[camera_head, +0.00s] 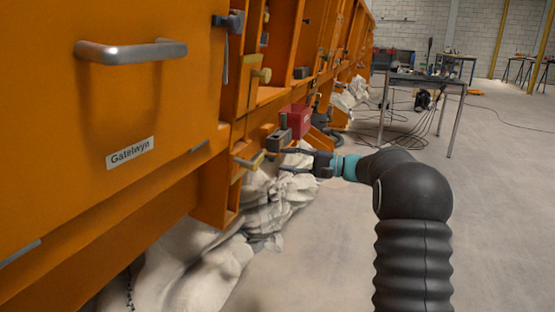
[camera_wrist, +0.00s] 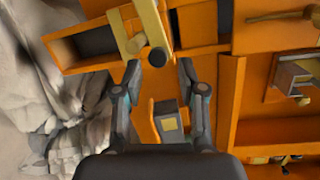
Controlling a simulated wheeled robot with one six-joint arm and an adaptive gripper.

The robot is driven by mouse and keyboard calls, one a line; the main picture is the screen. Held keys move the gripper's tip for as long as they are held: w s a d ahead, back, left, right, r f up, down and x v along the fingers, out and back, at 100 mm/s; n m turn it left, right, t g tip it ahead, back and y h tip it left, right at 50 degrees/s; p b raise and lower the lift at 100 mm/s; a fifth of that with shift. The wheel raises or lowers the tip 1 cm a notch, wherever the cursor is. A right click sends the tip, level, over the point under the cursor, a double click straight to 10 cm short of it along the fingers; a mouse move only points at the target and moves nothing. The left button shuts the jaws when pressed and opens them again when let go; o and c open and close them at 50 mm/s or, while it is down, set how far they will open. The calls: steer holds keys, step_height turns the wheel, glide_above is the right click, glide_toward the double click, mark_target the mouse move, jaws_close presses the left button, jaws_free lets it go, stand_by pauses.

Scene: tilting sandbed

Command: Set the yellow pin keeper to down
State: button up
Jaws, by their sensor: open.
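The yellow pin keeper (camera_wrist: 143,28) is a flat bar with a dark round knob (camera_wrist: 157,57) at its end, at the top middle of the wrist view. It lies slantwise across a dark slot in the orange wall. In the head view a small yellow keeper (camera_head: 250,162) shows on the orange wall, just left of my gripper (camera_head: 282,160). My gripper (camera_wrist: 159,65) is open, with its two fingertips either side of the knob in the picture. I cannot tell whether they touch it.
The orange sandbed wall (camera_head: 180,90) fills the left, with a metal handle (camera_head: 130,52). A red box (camera_head: 296,118) and a grey block (camera_head: 278,140) are close above my gripper. Pale sacks (camera_head: 270,205) lie below.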

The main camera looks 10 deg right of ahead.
steer(key=shift+s+d, duration=0.15)
steer(key=shift+d, duration=0.25)
